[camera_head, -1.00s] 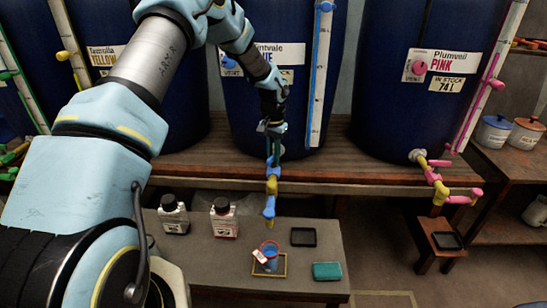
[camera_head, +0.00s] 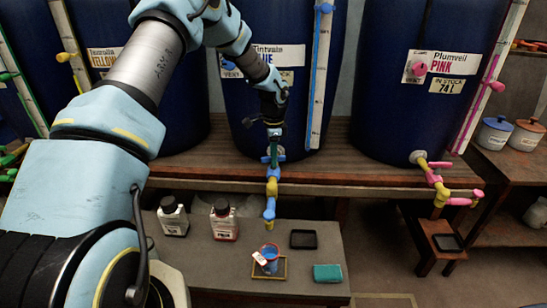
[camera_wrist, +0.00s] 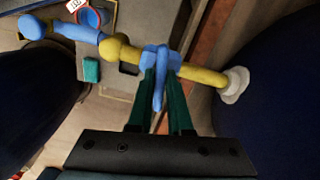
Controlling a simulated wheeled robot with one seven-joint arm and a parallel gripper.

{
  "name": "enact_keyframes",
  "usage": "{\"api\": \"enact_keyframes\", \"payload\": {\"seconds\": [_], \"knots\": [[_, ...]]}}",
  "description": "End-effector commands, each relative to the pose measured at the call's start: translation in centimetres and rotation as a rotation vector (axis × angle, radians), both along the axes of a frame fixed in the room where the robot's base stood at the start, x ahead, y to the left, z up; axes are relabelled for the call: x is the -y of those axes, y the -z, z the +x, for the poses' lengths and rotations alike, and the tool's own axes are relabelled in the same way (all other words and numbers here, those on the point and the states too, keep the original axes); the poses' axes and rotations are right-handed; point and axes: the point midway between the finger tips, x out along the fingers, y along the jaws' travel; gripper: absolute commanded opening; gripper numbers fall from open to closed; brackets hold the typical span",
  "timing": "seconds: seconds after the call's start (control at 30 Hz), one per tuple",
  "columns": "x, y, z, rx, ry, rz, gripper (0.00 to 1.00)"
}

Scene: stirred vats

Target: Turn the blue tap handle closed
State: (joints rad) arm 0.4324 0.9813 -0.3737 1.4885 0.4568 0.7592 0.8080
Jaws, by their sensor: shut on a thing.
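The blue tap handle (camera_wrist: 159,90) sits between the two green fingers of my gripper (camera_wrist: 161,78), which is shut on it. The handle is on a yellow pipe (camera_wrist: 200,74) that runs from a pale fitting on the vat to a blue spout (camera_wrist: 75,31). In the head view my gripper (camera_head: 273,152) comes down over the tap from above, with blue showing around the fingertips. The blue spout end (camera_head: 269,209) points down above a red-rimmed cup (camera_head: 269,250) with blue in it. The wrist view shows part of the cup (camera_wrist: 91,17).
The blue vat (camera_head: 235,110) stands behind the tap on a wooden shelf (camera_head: 370,172). Two bottles (camera_head: 173,218) (camera_head: 223,221), a black tray (camera_head: 303,239) and a green block (camera_head: 327,272) are on the low table. Pink tap pipes (camera_head: 436,182) stick out at the right.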

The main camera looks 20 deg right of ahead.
Motion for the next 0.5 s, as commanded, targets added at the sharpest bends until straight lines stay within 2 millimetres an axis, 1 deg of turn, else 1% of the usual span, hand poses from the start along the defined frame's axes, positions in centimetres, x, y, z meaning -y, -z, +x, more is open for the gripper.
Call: {"api": "enact_keyframes", "payload": {"seconds": [0.2,0.5], "knots": [[0.00,-0.10,0.06,0.001,0.127,-0.001,0.00],[0.05,-0.10,0.06,0.002,0.213,-0.001,0.00]]}}
